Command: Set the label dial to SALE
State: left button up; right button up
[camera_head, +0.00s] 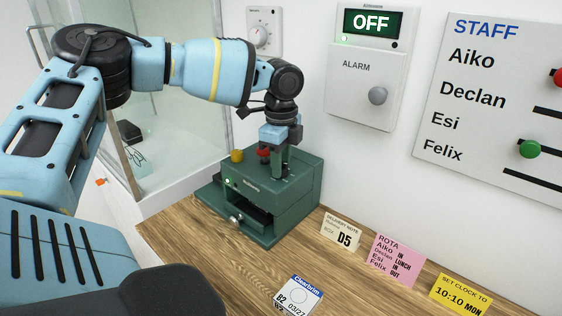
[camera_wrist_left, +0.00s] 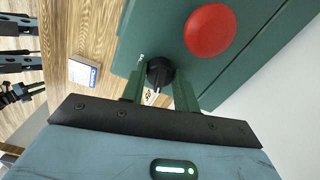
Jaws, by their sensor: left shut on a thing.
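The green label machine (camera_head: 292,214) stands on the wooden counter, with a slot in its front and a small green light. Its black dial (camera_wrist_left: 160,72) shows in the left wrist view, on the machine's top face. My left gripper (camera_head: 280,172) reaches down onto the machine top and is shut on the dial, one finger on each side. In the head view the fingers hide the dial. Small white lettering sits beside the dial, partly covered and too small to read, so I cannot tell its setting.
A red button (camera_head: 263,151) and a yellow knob (camera_head: 237,155) sit close beside the gripper. A delivery note (camera_head: 341,231), pink rota card (camera_head: 396,261), yellow clock note (camera_head: 461,295) and white Clearbrim card (camera_head: 298,297) are on the counter. An alarm panel (camera_head: 359,92) reads OFF.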

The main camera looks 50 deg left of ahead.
pick_arm(q)
jog(key=m, duration=0.4)
jog(key=shift+m, duration=1.9)
jog(key=o, duration=0.7)
jog(key=shift+r, duration=0.1)
